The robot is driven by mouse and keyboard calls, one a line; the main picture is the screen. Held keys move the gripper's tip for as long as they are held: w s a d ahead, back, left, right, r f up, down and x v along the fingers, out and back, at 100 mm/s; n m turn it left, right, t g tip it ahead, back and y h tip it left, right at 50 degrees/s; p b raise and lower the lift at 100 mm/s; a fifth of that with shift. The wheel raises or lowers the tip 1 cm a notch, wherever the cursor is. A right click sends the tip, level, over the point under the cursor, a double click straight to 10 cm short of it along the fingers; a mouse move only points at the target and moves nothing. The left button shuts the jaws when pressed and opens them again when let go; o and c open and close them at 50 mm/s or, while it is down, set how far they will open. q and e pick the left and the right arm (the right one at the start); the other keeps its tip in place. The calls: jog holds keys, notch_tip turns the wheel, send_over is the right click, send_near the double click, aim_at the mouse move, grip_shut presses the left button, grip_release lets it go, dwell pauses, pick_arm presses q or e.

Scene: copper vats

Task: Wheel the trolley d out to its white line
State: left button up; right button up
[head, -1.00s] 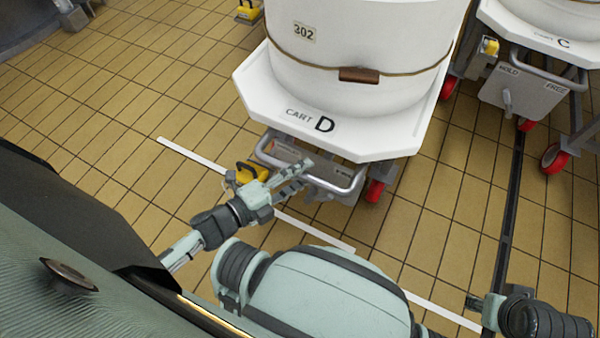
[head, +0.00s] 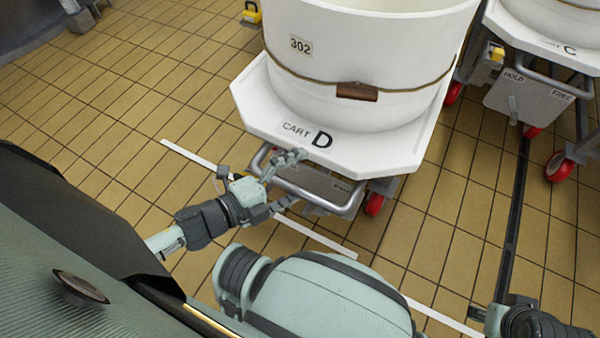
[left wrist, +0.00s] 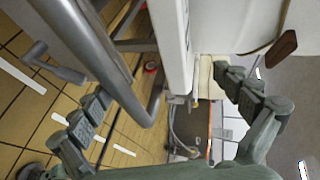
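Trolley D (head: 300,131) is a white cart carrying a large white vat (head: 345,100) labelled 302. Its curved grey handle bar (head: 349,207) faces me below the deck. The white line (head: 195,155) crosses the floor on my side of it; my arm hides part. My left gripper (head: 291,178) is open at the left part of the handle, fingers spread. In the left wrist view the bar (left wrist: 108,70) runs between the spread fingers (left wrist: 165,95), and I see no firm closing on it. My right gripper (head: 482,312) is partly cut off at the lower right; its fingers are unclear.
Cart C (head: 530,95) stands to the right, with HOLD and FREE marks on its grey box and red wheels. A dark floor track (head: 513,220) runs between the carts. A yellow block (head: 251,14) lies at the back. The tiled floor on the left is clear.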

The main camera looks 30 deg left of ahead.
pick_arm(q)
jog(key=shift+w+r, duration=0.3)
jog(key=shift+r, duration=0.25)
jog(key=shift+s+r, duration=0.1)
jog(key=shift+c, duration=0.9)
jog(key=shift+s+a, duration=0.2)
jog(key=shift+s, duration=0.15)
jog(key=shift+c, duration=1.4)
jog(key=shift+v, duration=1)
jog(key=shift+s+a, duration=0.25)
jog(key=shift+s, duration=0.4)
jog(key=c, duration=0.4)
jog(key=shift+o, duration=0.2)
jog(key=shift+f+p+v, duration=0.15)
jog(key=shift+f+v, duration=0.05)
jog(key=shift+v, duration=0.6)
jog(key=shift+f+p+v, duration=0.2)
jog(key=shift+v, duration=0.65)
jog(key=shift+f+p+v, duration=0.15)
jog(key=shift+v, duration=0.65)
jog(key=shift+s, duration=0.2)
